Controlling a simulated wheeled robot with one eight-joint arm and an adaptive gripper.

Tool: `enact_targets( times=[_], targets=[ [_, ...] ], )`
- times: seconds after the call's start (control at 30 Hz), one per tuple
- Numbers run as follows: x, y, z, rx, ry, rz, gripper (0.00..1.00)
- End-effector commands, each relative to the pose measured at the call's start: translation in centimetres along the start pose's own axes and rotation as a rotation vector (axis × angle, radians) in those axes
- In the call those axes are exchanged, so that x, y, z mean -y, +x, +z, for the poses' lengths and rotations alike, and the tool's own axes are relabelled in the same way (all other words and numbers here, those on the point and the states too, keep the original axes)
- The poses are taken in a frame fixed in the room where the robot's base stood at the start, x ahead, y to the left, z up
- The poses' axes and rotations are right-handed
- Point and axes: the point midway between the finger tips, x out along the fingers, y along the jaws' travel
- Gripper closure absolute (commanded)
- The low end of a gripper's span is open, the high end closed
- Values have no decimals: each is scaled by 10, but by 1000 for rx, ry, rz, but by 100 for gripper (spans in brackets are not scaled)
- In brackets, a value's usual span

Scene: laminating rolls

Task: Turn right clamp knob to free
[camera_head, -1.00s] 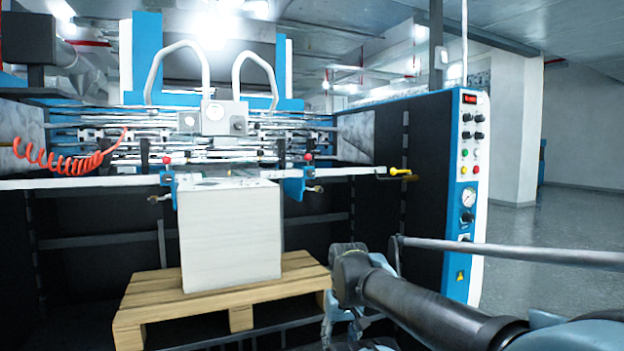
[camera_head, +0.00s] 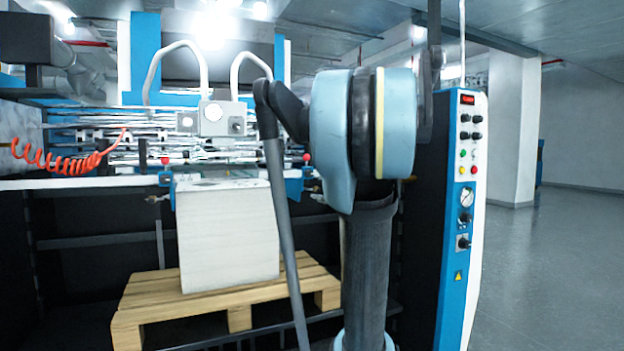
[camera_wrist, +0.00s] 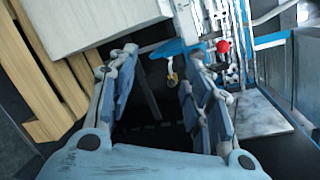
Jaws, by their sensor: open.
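The right clamp is a blue bracket (camera_head: 293,187) at the right edge of the paper stack, partly behind my arm in the head view. A red ball (camera_head: 307,159) shows above it. In the wrist view the blue bracket (camera_wrist: 176,47) lies beyond the fingers, with the red ball (camera_wrist: 223,46) to its right. The small brass-coloured clamp knob (camera_wrist: 172,76) hangs from the bracket and appears in the gap between the fingers. My gripper (camera_wrist: 160,63) is open and empty, apart from the knob. My arm hides the gripper in the head view.
The white paper stack (camera_head: 228,238) stands on a wooden pallet (camera_head: 150,295) left of my arm. The left clamp (camera_head: 166,178) is at its other edge. The control panel (camera_head: 467,190) stands at the right. Open floor (camera_head: 550,270) lies beyond it.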

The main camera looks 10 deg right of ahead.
Motion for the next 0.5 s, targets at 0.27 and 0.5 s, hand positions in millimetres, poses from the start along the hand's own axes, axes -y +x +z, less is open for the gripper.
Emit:
enact_targets(
  times=[0.27, 0.5],
  targets=[
    [62, 4, -26, -1, 201, -157, 54],
    [66, 24, -26, 2, 206, -158, 54]
  ],
)
